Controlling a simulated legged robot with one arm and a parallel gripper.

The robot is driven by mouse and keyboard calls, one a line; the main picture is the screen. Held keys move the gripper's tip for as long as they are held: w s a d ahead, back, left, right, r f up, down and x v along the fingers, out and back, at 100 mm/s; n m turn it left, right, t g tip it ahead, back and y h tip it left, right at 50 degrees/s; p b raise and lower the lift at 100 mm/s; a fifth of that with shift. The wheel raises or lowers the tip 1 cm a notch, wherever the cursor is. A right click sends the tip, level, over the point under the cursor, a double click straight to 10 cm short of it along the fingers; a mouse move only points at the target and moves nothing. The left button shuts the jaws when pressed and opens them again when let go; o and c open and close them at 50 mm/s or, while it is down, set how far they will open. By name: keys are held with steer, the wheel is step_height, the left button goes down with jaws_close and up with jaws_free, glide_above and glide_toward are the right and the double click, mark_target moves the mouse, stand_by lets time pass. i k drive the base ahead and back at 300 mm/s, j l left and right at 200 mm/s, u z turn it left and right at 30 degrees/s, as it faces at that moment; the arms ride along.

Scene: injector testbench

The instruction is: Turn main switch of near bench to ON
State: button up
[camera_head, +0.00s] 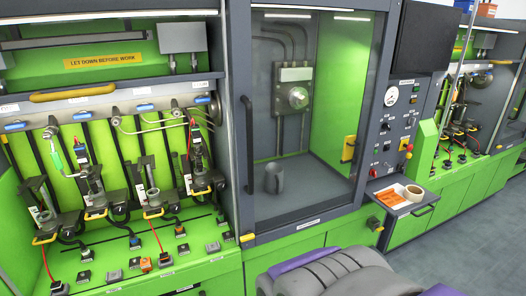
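The near bench (232,170) is a green and dark grey testbench that fills most of the view. Its control panel (395,126) stands right of the glass cabinet, with a round gauge, small buttons and knobs. Low on this panel is a red and yellow rotary-looking control (405,144), which may be the main switch; its position is too small to read. Which of the two is the main switch I cannot tell.
A glass door with a dark handle (249,135) closes the middle cabinet. Another green bench (462,172) stands right. Grey floor (492,232) is free at lower right.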

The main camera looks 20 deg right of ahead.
mark_target(373, 172)
steer(key=z, duration=1.55)
steer(key=u, duration=1.55)
steer(key=z, duration=1.55)
steer(key=i+u, duration=0.2)
steer(key=i, duration=1.2)
